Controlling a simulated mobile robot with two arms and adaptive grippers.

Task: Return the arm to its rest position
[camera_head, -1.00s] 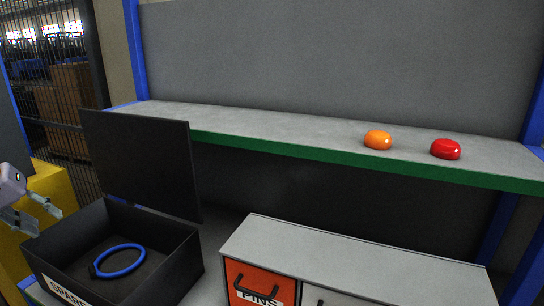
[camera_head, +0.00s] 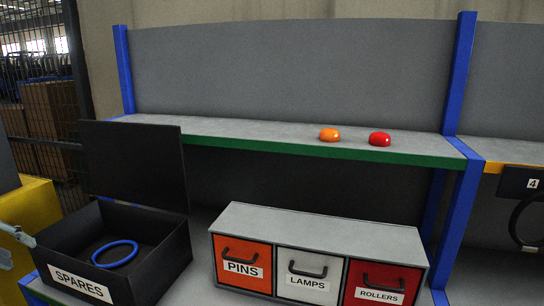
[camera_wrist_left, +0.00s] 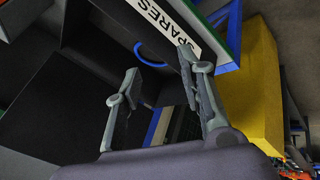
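My left gripper shows in the left wrist view (camera_wrist_left: 160,75) with its two fingers spread apart and nothing between them. In the head view only a bit of the left gripper (camera_head: 14,236) shows at the left edge, beside the black SPARES box (camera_head: 150,262). The box stands with its lid (camera_head: 135,165) up, and a blue ring (camera_head: 116,264) lies inside. The box also shows in the left wrist view (camera_wrist_left: 60,95), beyond the fingers. My right gripper is in neither view.
A shelf (camera_head: 230,130) with a green edge carries an orange object (camera_head: 330,135) and a red object (camera_head: 380,139). Below it is a drawer unit (camera_head: 300,222) with PINS, LAMPS and ROLLERS drawers. A yellow block (camera_head: 32,210) stands at far left. A blue post (camera_head: 462,190) rises at right.

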